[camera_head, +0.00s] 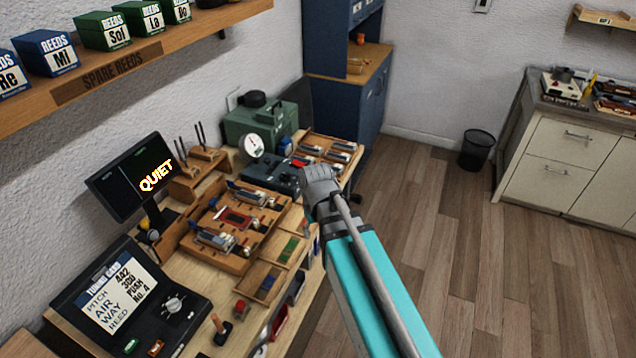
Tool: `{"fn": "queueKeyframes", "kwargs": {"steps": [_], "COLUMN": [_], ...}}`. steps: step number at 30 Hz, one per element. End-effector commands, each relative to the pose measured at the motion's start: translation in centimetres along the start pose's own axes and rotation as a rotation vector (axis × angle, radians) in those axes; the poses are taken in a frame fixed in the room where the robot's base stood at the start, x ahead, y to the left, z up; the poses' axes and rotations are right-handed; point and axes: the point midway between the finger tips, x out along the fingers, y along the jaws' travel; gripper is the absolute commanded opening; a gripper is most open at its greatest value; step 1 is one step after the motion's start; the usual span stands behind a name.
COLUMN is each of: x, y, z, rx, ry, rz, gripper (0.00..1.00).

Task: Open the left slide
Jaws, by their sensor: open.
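A wooden fixture board (195,248) lies on the workbench and carries two small metal mechanisms. One mechanism (214,239) is at the near left of the board, and the other (246,193) is at its far side. Which part is the left slide is too small to tell. My gripper (316,174) is above the right edge of the bench, beyond and to the right of the board, beside a dark device (284,179). It is open. Its fingers are small in this view, and nothing shows held in them.
A black screen reading QUIET (131,178) stands left of the board. A console (135,300) is at the near left. A green case (262,120) with a round gauge (252,146) stands at the back. A reed shelf (120,73) overhangs the bench.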

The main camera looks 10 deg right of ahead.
Motion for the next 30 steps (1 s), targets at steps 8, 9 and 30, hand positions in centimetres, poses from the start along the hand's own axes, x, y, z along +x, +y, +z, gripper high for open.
{"fn": "queueKeyframes", "kwargs": {"steps": [8,9,30], "x": [0.8,0.9,1.3], "y": [2.8,3.1,6.8], "z": [3.0,3.4,1.0], "rx": [0.126,0.144,0.356], "ry": [0.000,0.000,0.054], "rz": [0.000,0.000,0.086], "gripper": [0.63,0.63,0.63]}}
